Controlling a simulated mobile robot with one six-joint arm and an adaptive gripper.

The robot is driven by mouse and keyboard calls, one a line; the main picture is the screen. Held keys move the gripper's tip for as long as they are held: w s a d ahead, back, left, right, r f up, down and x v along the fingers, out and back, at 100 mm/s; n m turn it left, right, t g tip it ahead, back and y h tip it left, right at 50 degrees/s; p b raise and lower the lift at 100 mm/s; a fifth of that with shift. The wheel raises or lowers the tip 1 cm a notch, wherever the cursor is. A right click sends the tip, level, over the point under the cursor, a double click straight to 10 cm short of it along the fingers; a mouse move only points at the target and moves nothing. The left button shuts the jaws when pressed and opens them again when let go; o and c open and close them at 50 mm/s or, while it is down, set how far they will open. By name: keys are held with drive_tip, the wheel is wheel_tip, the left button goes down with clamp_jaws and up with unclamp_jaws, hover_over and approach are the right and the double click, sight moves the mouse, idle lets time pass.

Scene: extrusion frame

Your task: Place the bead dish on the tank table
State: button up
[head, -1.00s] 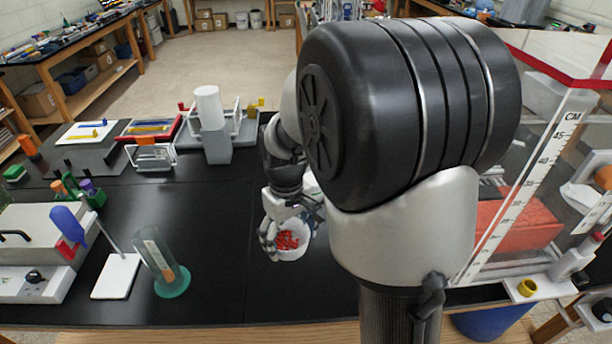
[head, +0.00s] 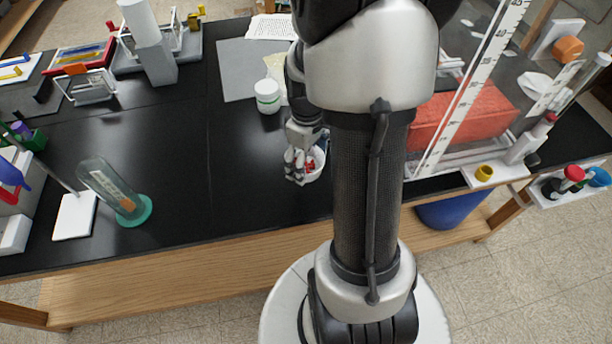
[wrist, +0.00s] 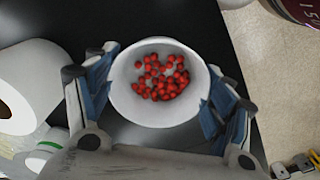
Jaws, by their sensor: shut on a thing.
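The bead dish (wrist: 124,88) is a small white bowl with several red beads inside. It is upright and level in the wrist view. My gripper (wrist: 160,92) is shut on it, with one blue-padded finger on each side of the rim. In the head view the dish (head: 318,170) shows partly behind my gripper (head: 303,165), over the black bench top (head: 240,190) near its front edge. I cannot tell its height above the surface. A clear tank (head: 478,75) with a centimetre scale and a red block inside stands at the right. My arm hides part of the bench beside it.
A white jar (head: 267,96) stands on the bench just beyond my gripper. A glass cylinder (head: 108,185) with a green base and a white plate (head: 75,216) are at the left. A small yellow cup (head: 485,173) is by the tank's front.

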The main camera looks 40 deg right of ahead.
sight(307, 169)
drive_tip(key=shift+f+b, duration=0.85)
drive_tip(key=shift+f, duration=2.35)
drive_tip(key=shift+f, duration=0.2)
drive_tip(key=o, duration=1.1)
drive_tip(key=shift+c, duration=0.2)
wheel_tip(307, 169, up, 12)
drive_tip(key=p, duration=0.4)
drive_tip(key=shift+r, duration=0.25)
drive_tip(key=a+r+t, duration=0.2)
drive_tip(key=a+r, duration=0.7)
drive_tip(key=s+a+r+m+t, duration=0.2)
drive_tip(key=s+a+r, duration=0.4)
drive_tip(key=s+a, duration=0.3)
drive_tip(key=shift+a+r+m+t, duration=0.2)
drive_tip(key=shift+a+m+t, duration=0.1)
drive_tip(key=shift+a, duration=0.85)
